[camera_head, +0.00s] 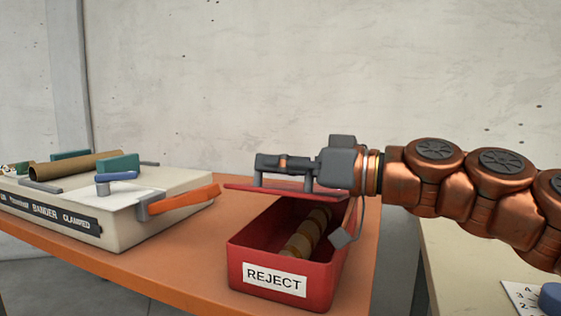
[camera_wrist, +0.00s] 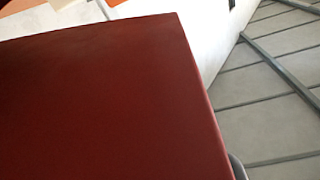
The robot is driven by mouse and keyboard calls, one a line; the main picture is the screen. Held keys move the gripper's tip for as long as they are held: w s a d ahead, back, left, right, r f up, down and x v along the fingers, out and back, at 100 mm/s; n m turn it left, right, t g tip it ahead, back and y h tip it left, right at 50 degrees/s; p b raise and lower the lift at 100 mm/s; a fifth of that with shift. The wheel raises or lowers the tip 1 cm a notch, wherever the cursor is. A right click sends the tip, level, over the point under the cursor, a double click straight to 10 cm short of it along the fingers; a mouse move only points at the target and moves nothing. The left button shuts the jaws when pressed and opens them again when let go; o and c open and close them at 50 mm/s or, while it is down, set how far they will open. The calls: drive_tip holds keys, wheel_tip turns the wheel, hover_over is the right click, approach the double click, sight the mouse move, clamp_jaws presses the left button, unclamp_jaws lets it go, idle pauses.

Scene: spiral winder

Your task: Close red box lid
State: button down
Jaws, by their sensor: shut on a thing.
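The red box (camera_head: 318,284) with a white REJECT label stands near the right end of the orange table. Several brownish round pieces lie inside it, and its top is partly uncovered. The red lid (camera_head: 242,187) is raised above the back of the box, seen nearly edge-on, and reaches past the box to the left. My gripper (camera_head: 270,168) comes in from the right over the box and is shut on the lid. In the wrist view the lid (camera_wrist: 100,100) fills the left and middle. Its hinge is hidden, and the fingertips' contact is not clear.
A pale table (camera_head: 455,255) with a numbered card is at the right. A concrete wall is behind.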

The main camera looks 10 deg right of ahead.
sight(324, 193)
drive_tip(key=c, duration=1.2)
unclamp_jaws()
drive_tip(key=shift+v, duration=3.75)
